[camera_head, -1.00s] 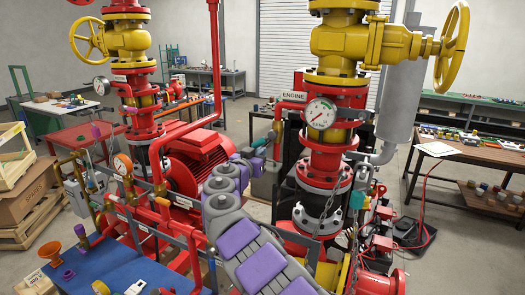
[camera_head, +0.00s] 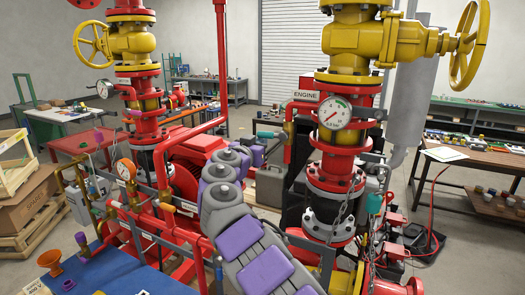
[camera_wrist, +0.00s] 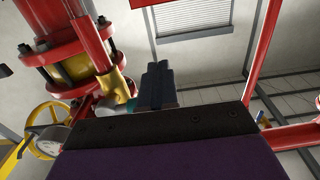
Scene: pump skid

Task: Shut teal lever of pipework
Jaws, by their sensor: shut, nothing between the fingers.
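The teal lever (camera_head: 266,134) sticks out roughly level to the left of a small brass valve (camera_head: 289,130) on a thin red pipe, so it lies across the pipe's vertical run. My gripper (camera_head: 272,148) is at the lever, just below it in the head view; whether they touch is unclear. In the wrist view my gripper's dark fingers (camera_wrist: 157,84) are together and empty. A bit of the teal lever (camera_wrist: 127,105) shows left of them beside the brass valve (camera_wrist: 113,85); the rest is hidden behind my gripper.
A large red flanged pipe with a pressure gauge (camera_head: 334,113) stands right of the valve. A tall thin red pipe (camera_head: 221,70) rises left of my arm. A red motor (camera_head: 195,148) is behind it. A second teal part (camera_head: 375,203) hangs at the right.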

